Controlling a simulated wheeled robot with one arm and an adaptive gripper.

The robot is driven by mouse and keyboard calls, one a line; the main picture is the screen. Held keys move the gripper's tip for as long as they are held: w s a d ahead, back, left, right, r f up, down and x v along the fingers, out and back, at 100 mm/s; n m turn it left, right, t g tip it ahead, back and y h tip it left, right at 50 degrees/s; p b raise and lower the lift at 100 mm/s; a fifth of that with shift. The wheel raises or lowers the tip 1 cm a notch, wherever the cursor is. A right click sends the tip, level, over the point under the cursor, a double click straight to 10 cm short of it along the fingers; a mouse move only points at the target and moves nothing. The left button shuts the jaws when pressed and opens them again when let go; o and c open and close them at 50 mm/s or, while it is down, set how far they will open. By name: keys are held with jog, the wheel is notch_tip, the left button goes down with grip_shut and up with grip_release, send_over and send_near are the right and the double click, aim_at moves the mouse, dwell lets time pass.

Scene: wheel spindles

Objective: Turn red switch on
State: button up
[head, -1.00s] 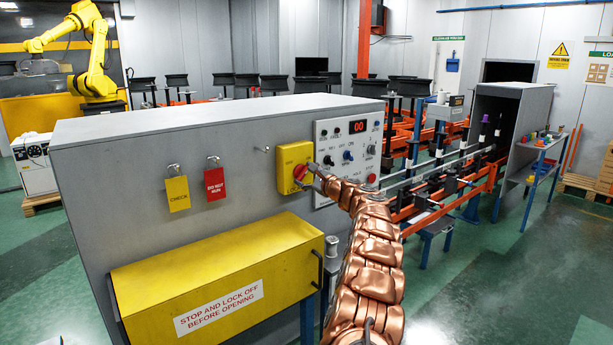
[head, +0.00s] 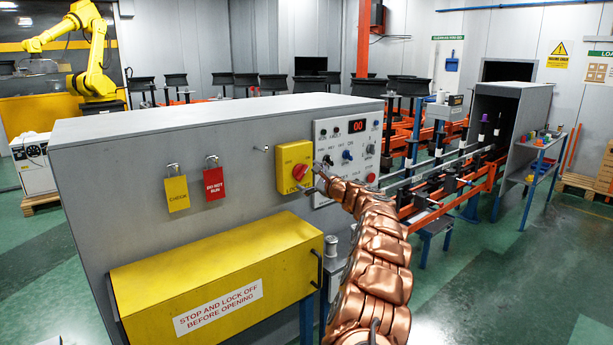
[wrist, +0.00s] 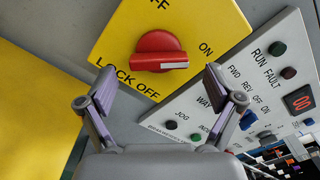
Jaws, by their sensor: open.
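The red switch (head: 299,171) is a rotary knob on a yellow plate (head: 284,155) on the grey cabinet. In the wrist view the red switch (wrist: 158,45) has its handle bar lying level, with a white mark on the right half, the side of the ON label. The OFF label is at the top, partly cut off, and LOCK OFF is at lower left. My gripper (head: 319,180) is open and empty just right of the switch. In the wrist view my gripper (wrist: 159,78) has its fingers apart, below and either side of the knob, not visibly touching it.
A white control panel (head: 332,130) with buttons and a red display adjoins the yellow plate on the right. A yellow padlock tag (head: 177,194) and a red one (head: 214,184) hang to its left. A yellow box (head: 225,270) juts out below.

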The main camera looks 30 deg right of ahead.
jog(key=s, duration=0.3)
jog(key=shift+s+d, duration=0.15)
jog(key=shift+d, duration=0.1)
send_near(305, 173)
jog(key=shift+s+d, duration=0.15)
jog(key=shift+s, duration=1.2)
